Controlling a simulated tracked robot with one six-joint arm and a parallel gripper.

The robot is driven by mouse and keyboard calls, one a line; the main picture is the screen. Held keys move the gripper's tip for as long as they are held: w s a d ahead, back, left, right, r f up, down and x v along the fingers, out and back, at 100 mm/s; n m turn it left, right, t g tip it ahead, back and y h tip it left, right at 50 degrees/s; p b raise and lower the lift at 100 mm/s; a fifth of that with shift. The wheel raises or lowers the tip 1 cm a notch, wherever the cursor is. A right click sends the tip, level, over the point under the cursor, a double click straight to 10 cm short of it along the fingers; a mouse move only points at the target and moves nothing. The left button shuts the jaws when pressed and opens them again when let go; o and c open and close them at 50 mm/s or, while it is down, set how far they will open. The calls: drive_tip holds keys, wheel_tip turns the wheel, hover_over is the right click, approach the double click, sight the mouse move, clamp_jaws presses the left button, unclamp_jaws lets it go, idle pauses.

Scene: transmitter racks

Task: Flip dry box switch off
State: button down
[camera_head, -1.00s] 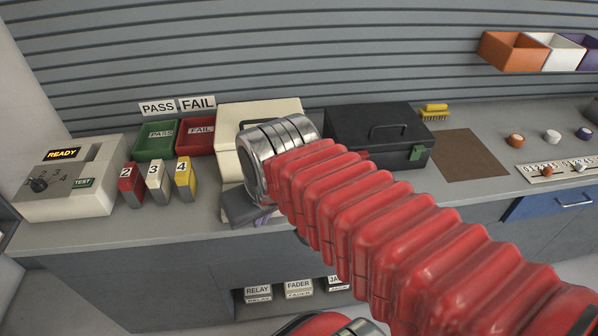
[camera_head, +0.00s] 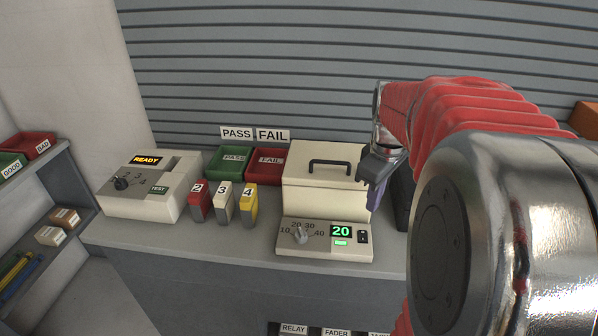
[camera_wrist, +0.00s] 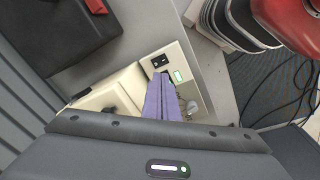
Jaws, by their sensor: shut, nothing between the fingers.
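The dry box (camera_head: 322,185) is a cream box with a black handle, standing on the bench. Its front control panel (camera_head: 285,248) has a grey dial, a green display lit "20", a lit green lamp and a small black switch (camera_head: 363,237) at the right end. My gripper (camera_head: 374,198), with purple fingers, is shut and empty. In the head view it hangs at the box's right side, above the switch. In the wrist view the shut fingers (camera_wrist: 161,82) point towards the panel, with their tips close to the switch (camera_wrist: 160,61); I cannot tell whether they touch.
The READY tester (camera_head: 150,185), several numbered blocks (camera_head: 223,203) and the PASS (camera_head: 229,162) and FAIL (camera_head: 266,166) trays stand to the left. A black case (camera_wrist: 75,30) is close by in the wrist view. The bench in front of the panel is a narrow strip.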

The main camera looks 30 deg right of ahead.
sight(364, 233)
drive_tip(key=shift+w+d+r+n, duration=0.15)
drive_tip(key=shift+r+n, duration=0.25)
drive_tip(key=shift+n, duration=0.8)
drive_tip(key=shift+w+r+n, duration=0.25)
drive_tip(key=shift+r+n, duration=0.1)
drive_tip(key=shift+n, duration=0.85)
drive_tip(key=shift+w+d+r+n, duration=0.15)
drive_tip(key=shift+r+n, duration=0.25)
drive_tip(key=shift+n, duration=0.8)
drive_tip(key=f, duration=0.4)
drive_tip(key=w+f, duration=0.1)
drive_tip(key=f, duration=0.4)
drive_tip(key=d+f, duration=0.1)
drive_tip(key=f, duration=0.4)
drive_tip(key=shift+w, duration=0.2)
